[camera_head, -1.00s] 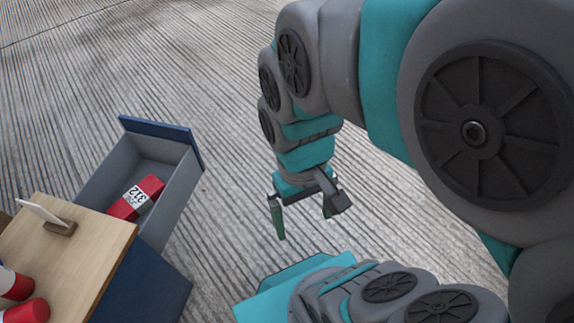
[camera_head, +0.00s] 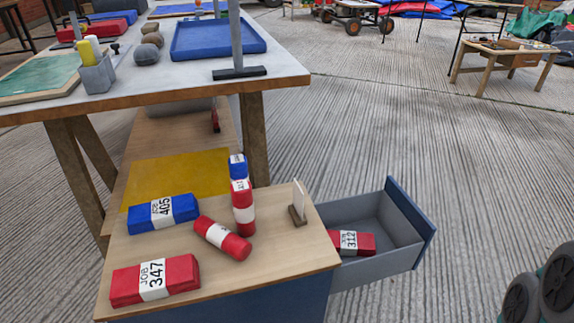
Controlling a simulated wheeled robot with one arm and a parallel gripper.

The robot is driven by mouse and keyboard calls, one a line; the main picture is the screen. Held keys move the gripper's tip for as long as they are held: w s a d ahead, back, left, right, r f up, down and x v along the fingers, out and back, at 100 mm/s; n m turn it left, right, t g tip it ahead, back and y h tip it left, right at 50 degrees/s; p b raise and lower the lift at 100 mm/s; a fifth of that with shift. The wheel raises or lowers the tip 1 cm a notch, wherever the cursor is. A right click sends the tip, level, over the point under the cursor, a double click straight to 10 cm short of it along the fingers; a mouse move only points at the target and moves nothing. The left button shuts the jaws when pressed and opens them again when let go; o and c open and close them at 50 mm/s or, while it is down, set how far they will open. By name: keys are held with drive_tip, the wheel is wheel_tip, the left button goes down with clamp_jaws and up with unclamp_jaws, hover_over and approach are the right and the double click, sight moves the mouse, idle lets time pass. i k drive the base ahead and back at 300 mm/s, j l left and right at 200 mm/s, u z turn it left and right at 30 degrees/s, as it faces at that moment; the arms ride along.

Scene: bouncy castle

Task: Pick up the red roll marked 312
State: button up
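The red roll marked 312 (camera_head: 364,244) lies in the open grey drawer (camera_head: 408,256) with a blue front, at the right side of the small wooden-topped cabinet (camera_head: 290,262). It has a white label with black print. Its left end is partly hidden by the cabinet top's edge. My gripper is outside the current view.
On the cabinet top are a blue roll marked 405 (camera_head: 176,213), a red roll marked 347 (camera_head: 178,277), another red roll (camera_head: 232,243), a standing red-and-blue stack (camera_head: 243,206) and a card holder (camera_head: 298,214). A workbench (camera_head: 290,76) stands behind.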

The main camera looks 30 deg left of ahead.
sight(243, 206)
drive_tip(key=k+j+u, duration=0.1)
drive_tip(key=u, duration=0.4)
drive_tip(key=k+j+u, duration=0.1)
drive_tip(key=u, duration=0.35)
drive_tip(key=j+u, duration=0.15)
drive_tip(key=u, duration=0.35)
